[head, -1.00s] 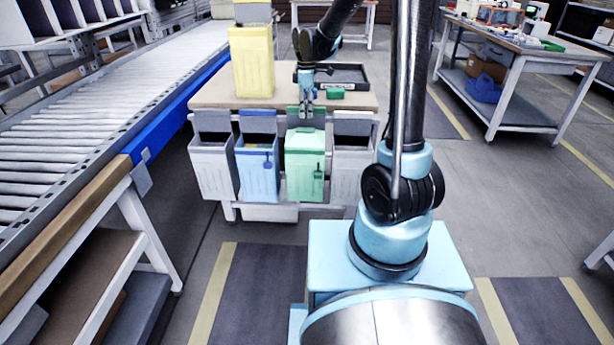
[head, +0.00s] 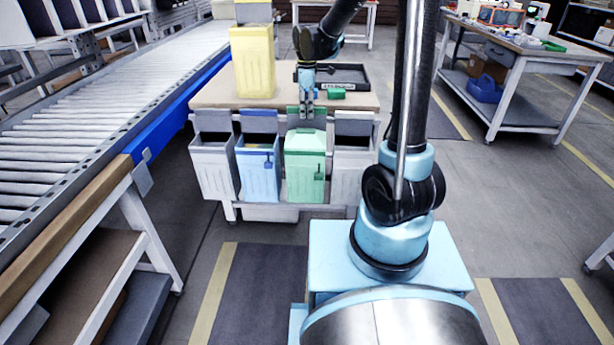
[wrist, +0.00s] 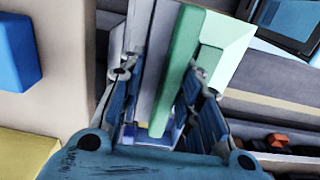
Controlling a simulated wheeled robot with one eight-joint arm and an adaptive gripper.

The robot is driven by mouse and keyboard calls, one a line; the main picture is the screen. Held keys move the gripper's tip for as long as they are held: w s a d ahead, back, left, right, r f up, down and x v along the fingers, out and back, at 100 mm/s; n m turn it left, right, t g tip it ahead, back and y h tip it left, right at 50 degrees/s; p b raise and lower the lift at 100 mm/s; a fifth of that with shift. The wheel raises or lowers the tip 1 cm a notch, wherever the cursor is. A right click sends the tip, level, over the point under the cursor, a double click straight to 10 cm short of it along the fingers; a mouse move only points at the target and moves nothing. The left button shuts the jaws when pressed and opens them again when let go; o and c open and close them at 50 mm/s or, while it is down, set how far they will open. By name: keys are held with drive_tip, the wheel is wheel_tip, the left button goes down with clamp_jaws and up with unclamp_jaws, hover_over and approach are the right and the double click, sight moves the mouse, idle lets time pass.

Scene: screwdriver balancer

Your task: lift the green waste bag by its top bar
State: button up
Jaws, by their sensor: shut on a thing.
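The green waste bag (head: 305,165) hangs upright on the front of the bin cart, between a blue bag and a grey bag. Its green top bar (head: 293,112) stands up at the back, at the cart's edge. My gripper (head: 306,114) reaches down from above and is shut on this bar. In the wrist view the green bar (wrist: 181,75) runs between the two fingers of my gripper (wrist: 165,105). The fingers hide part of the bar, and the exact contact is hard to see.
A blue bag (head: 258,170) and a grey bag (head: 213,165) hang to the left, another grey bag (head: 350,170) to the right. A yellow bin (head: 253,62), a black tray (head: 345,76) and a small green item (head: 336,93) are on the cart top. A roller conveyor (head: 110,100) runs left.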

drive_tip(key=s+r, duration=0.5)
drive_tip(key=s, duration=0.5)
drive_tip(key=shift+a, duration=0.2)
idle(1.0)
